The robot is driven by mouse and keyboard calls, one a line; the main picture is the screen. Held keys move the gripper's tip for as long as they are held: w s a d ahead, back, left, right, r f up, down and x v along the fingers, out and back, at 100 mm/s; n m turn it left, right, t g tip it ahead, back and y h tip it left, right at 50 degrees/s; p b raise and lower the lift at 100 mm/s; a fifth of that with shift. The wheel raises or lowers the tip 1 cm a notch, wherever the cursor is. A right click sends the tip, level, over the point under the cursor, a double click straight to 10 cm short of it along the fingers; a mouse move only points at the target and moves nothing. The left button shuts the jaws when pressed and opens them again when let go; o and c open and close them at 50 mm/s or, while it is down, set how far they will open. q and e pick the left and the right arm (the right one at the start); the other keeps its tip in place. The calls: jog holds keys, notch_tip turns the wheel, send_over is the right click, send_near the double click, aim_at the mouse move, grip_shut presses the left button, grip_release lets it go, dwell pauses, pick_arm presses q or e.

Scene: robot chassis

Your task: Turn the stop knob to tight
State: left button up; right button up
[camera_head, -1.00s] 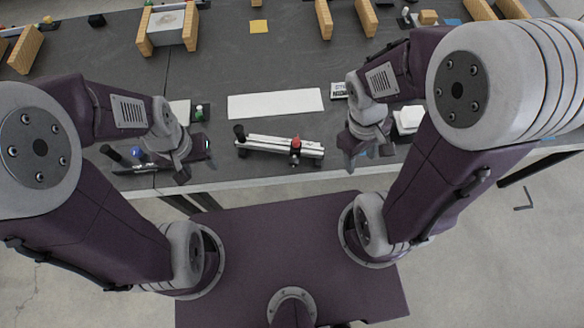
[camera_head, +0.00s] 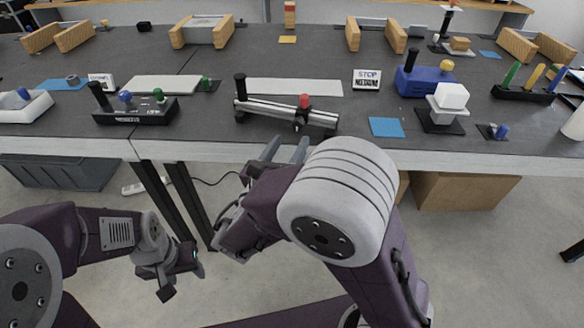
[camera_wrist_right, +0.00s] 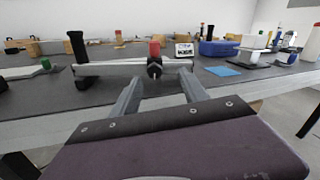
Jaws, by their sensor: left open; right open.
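A silver rail (camera_head: 262,109) lies near the table's front edge, with an upright black handle (camera_head: 240,88) at its left end. A red knob (camera_head: 305,101) stands on a small dark block on the rail's right part. My right gripper (camera_head: 286,150) is open and empty just in front of the table edge, below and slightly left of the knob. In the right wrist view the red knob (camera_wrist_right: 154,47) shows beyond the gap between the open fingers, apart from them. My left gripper (camera_head: 182,281) is open and empty, low in front of the table.
A small sign reading STOP (camera_head: 367,79) stands behind the rail to the right. A white strip (camera_head: 293,87) lies behind it. A black box with knobs (camera_head: 137,112) is to the left. A blue pad (camera_head: 387,127) and a white block on a black base (camera_head: 442,115) are to the right.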

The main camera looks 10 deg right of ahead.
aim_at(297, 127)
jog(key=shift+y, duration=0.3)
jog(key=b+x, duration=0.1)
jog(key=x, duration=0.4)
jog(key=f+b+x, duration=0.1)
jog(key=x, duration=0.1)
jog(key=shift+w+a+f+b, duration=0.2)
jog(key=shift+w+b, duration=0.15)
jog(key=shift+w, duration=0.2)
jog(key=shift+w+d+r, duration=0.1)
jog(key=shift+w+d, duration=0.05)
jog(key=shift+w, duration=0.1)
pick_arm(q)
notch_tip(297, 127, down, 4)
jog(key=shift+r, duration=0.1)
pick_arm(e)
jog(key=shift+c, duration=0.3)
grip_shut()
